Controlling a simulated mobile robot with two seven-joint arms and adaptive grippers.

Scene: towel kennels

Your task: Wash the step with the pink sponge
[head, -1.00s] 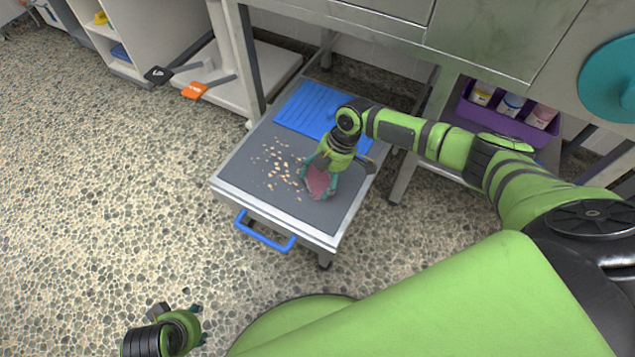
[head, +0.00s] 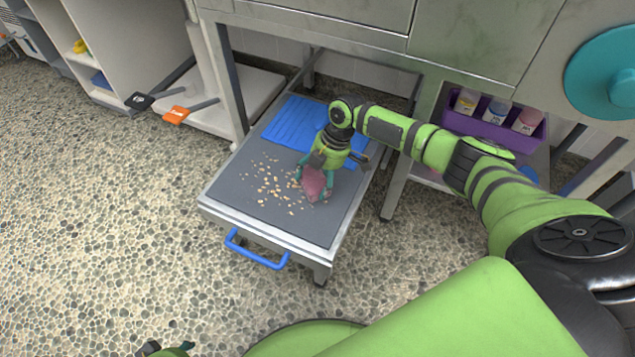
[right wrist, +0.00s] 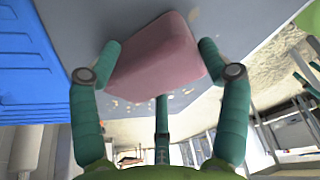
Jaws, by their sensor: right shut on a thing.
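The step (head: 225,190) is a low pull-out platform with a grey top and a blue handle (head: 256,252) at its front. Pale crumbs (head: 275,187) are scattered over the middle of its top. My right gripper (head: 314,184) is shut on the pink sponge (head: 316,186), at the right part of the step, beside the crumbs. In the right wrist view the sponge (right wrist: 158,55) sits between the fingers, against or very close to the grey surface; I cannot tell if it touches. My left gripper (head: 168,350) is barely in view at the bottom edge, and its fingers are mostly cut off.
A ribbed blue mat (head: 297,122) lies on the back of the step. A purple bin with bottles (head: 492,124) stands on a shelf to the right. Table legs (head: 398,180) stand close to the step's right side. The pebbled floor (head: 90,230) at left is clear.

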